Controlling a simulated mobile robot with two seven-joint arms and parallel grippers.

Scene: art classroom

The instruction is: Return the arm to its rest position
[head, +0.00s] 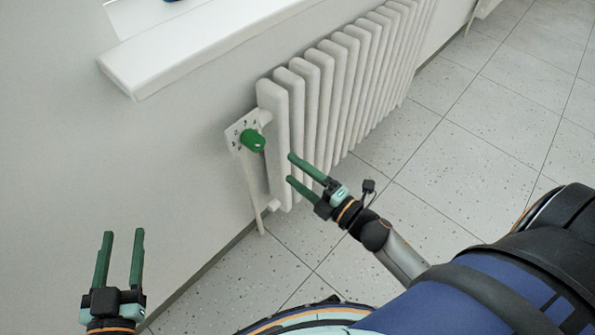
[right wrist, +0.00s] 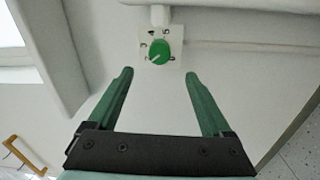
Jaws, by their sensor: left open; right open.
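My right gripper (head: 299,170) is open and empty, in front of the near end of the white radiator. Its two green fingers also show in the right wrist view (right wrist: 157,82), apart, with nothing between them. A green radiator knob (head: 252,140) sits on a pale plate with number marks. In the right wrist view the knob (right wrist: 159,52) lies beyond the fingertips, clear of them. My left gripper (head: 122,240) is open and empty at the lower left of the head view, its fingers pointing up in the picture, near the wall.
The white radiator (head: 325,95) runs along the wall to the upper right. A white window sill (head: 200,45) juts out above it. A pale pipe (head: 252,195) runs down below the knob. The speckled tile floor (head: 470,150) right of the radiator is clear.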

